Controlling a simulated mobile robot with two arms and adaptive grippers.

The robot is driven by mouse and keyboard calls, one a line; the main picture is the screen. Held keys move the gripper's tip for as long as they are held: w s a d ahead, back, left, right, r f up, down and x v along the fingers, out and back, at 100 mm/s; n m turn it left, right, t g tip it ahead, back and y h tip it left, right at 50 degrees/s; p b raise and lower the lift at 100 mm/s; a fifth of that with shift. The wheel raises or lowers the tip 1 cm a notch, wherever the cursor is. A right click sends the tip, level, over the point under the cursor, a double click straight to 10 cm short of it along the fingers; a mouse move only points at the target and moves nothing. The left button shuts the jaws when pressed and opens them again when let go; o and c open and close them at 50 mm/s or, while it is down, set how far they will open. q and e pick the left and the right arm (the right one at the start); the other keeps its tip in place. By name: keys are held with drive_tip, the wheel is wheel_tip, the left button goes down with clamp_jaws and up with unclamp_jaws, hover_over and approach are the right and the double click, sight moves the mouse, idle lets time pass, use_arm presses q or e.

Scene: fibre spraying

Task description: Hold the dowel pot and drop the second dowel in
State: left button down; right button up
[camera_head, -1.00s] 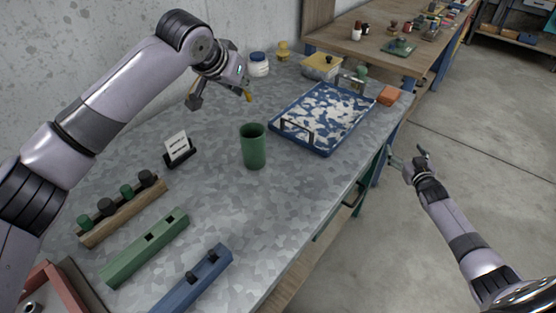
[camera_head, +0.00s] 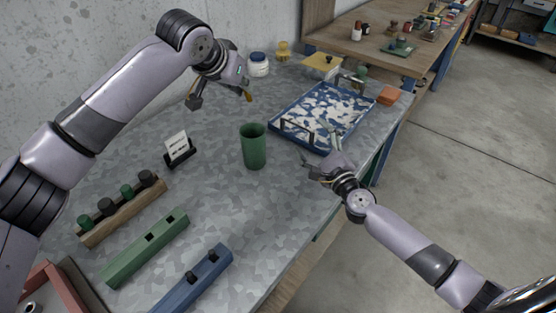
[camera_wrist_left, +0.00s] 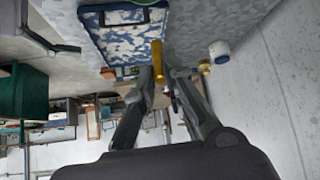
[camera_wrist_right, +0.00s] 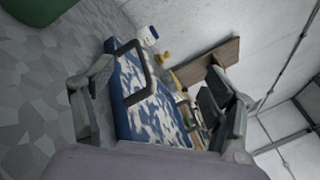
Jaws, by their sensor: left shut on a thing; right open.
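The green pot (camera_head: 253,147) stands upright on the grey table; its inside is dark and I cannot tell what lies in it. A dark green part at the corner of the right wrist view (camera_wrist_right: 35,10) looks like it. My left gripper (camera_head: 246,88) is above the table, behind the pot, shut on a short yellow dowel (camera_head: 248,96). The dowel also shows between the fingers in the left wrist view (camera_wrist_left: 157,62). My right gripper (camera_head: 319,152) is open and empty, to the right of the pot and apart from it, by the tray's near edge.
A blue tray (camera_head: 284,123) with white flakes and dark handles lies right of the pot. A small sign (camera_head: 177,148), a wooden rack (camera_head: 125,215), a green block (camera_head: 143,250) and a blue block (camera_head: 190,280) are to the left. A white jar (camera_head: 258,66) stands behind.

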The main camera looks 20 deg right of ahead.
drive_tip(key=s+a+m+g+y, duration=0.1)
drive_tip(key=s+a+m+y, duration=0.25)
drive_tip(key=a+m, duration=0.55)
drive_tip(key=n, duration=0.2)
approach(247, 129)
drive_tip(key=x, duration=0.7)
drive_tip(key=shift+c, duration=0.2)
